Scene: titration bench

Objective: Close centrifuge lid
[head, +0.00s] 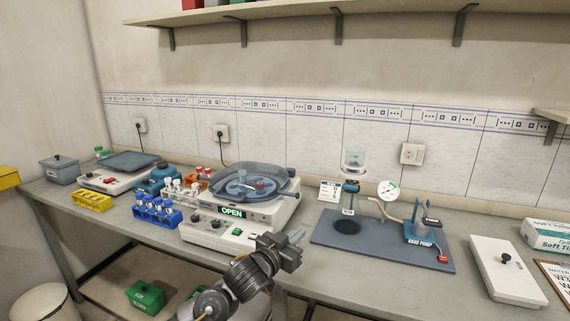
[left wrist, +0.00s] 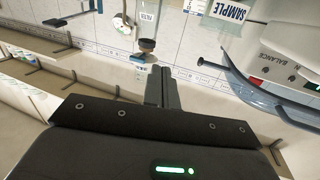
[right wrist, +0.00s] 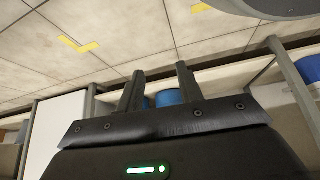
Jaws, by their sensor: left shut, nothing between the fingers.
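The centrifuge (head: 262,214) stands on the bench left of centre, with a green "OPEN" sign on its front. Its smoky see-through lid (head: 270,171) spans the rotor bowl; I cannot tell whether it is fully seated. The centrifuge's pale body (left wrist: 287,50) and dark lid edge (left wrist: 262,98) show at the upper right of the left wrist view. My left gripper (head: 291,241) is shut and empty, in front and to the right of the centrifuge, apart from the lid. My right gripper (right wrist: 160,88) is open and empty, seen only in the right wrist view.
A blue tube rack (head: 157,215) and other racks stand left of the centrifuge. A filter stand with a hand pump (head: 420,232) sits on a dark mat to the right. A white lidded box (head: 508,275) is farther right. Bare bench lies between centrifuge and mat.

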